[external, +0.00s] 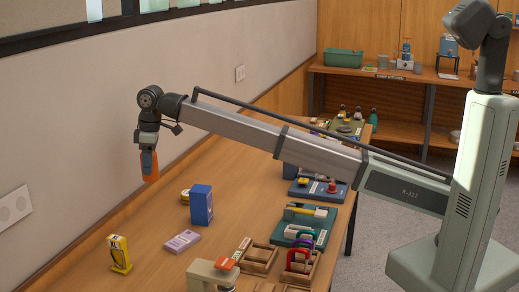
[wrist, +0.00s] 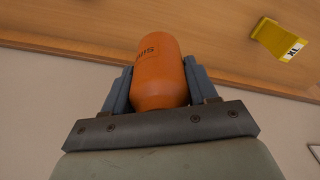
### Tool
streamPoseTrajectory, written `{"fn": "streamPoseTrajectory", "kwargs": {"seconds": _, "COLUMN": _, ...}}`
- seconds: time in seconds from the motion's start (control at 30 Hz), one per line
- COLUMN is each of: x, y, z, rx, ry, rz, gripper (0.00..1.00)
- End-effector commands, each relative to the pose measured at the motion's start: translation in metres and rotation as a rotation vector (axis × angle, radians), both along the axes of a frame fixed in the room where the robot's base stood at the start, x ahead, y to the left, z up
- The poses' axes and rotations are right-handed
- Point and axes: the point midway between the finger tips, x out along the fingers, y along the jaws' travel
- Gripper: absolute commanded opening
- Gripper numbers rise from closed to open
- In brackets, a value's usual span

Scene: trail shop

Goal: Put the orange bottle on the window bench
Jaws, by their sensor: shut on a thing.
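My gripper (external: 149,154) is shut on the orange bottle (external: 150,168), which hangs below it, roughly upright, at the left of the external view. In the wrist view the orange bottle (wrist: 160,72) sits between the two grey fingers, with dark lettering on its side. The wooden bench (external: 150,231) runs along the wall below the window. The bottle appears to be held above this bench, near the wall side; the exact gap is hard to tell.
A yellow item (external: 119,254), a blue box (external: 201,205), a lilac box (external: 182,241) and a yellow roll (external: 185,196) stand on the bench. Teal trays (external: 305,226) and wooden racks (external: 259,259) fill its right side. Bare wood shows between the yellow item and the wall.

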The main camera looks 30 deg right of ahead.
Motion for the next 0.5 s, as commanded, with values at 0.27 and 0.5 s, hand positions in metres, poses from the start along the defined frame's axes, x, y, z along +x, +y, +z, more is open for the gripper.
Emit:
{"fn": "streamPoseTrajectory", "kwargs": {"seconds": 0.27, "x": -0.062, "y": 0.067, "z": -0.001, "rx": 0.001, "ry": -0.001, "rz": 0.119, "gripper": 0.20}}
{"fn": "streamPoseTrajectory", "kwargs": {"seconds": 0.5, "x": -0.084, "y": 0.085, "z": -0.017, "rx": 0.000, "ry": 0.000, "rz": 0.156, "gripper": 0.20}}
